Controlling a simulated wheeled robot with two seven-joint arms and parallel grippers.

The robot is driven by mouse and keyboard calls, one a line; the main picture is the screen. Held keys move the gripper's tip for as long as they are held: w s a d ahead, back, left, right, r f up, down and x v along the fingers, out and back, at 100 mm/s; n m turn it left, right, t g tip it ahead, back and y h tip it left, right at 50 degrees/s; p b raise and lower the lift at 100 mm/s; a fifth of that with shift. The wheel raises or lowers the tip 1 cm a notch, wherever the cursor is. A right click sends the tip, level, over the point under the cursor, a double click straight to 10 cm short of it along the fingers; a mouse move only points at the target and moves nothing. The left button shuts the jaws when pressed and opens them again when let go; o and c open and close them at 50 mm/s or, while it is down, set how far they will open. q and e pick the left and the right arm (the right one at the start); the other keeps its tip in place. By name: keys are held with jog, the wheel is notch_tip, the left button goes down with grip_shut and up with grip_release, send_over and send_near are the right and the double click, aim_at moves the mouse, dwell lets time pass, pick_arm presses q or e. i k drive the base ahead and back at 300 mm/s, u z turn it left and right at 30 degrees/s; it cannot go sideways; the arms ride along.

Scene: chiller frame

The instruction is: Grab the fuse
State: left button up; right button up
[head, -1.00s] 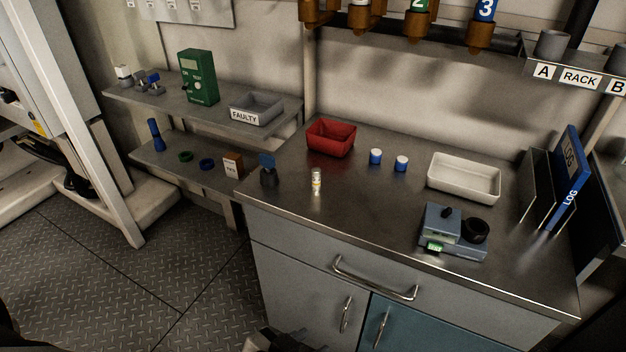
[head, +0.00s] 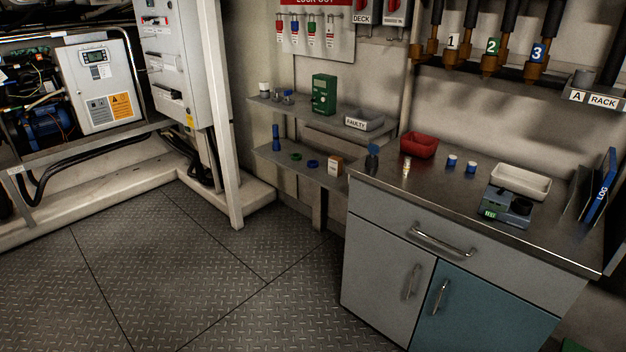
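A small upright pale cylinder with a yellowish band (head: 406,166) stands on the metal worktop (head: 440,189), near its left end. It looks like the fuse, but it is too small to be sure. It stands in front of the red bin (head: 419,145) and to the right of a dark small stand with a blue top (head: 372,157). Nothing touches it. Neither of my grippers is in view.
Two blue-and-white jars (head: 451,161), a white tray (head: 520,182) and a grey-blue device (head: 507,204) share the worktop. Shelves (head: 300,172) and a grey FAULTY bin (head: 364,119) are left of it. The plate floor (head: 190,270) before the cabinet is clear.

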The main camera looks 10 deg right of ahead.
aim_at(406, 166)
jog(key=u, duration=0.6)
jog(key=i, duration=0.9)
jog(key=z, duration=0.4)
jog(key=i, duration=1.05)
jog(key=z, duration=0.95)
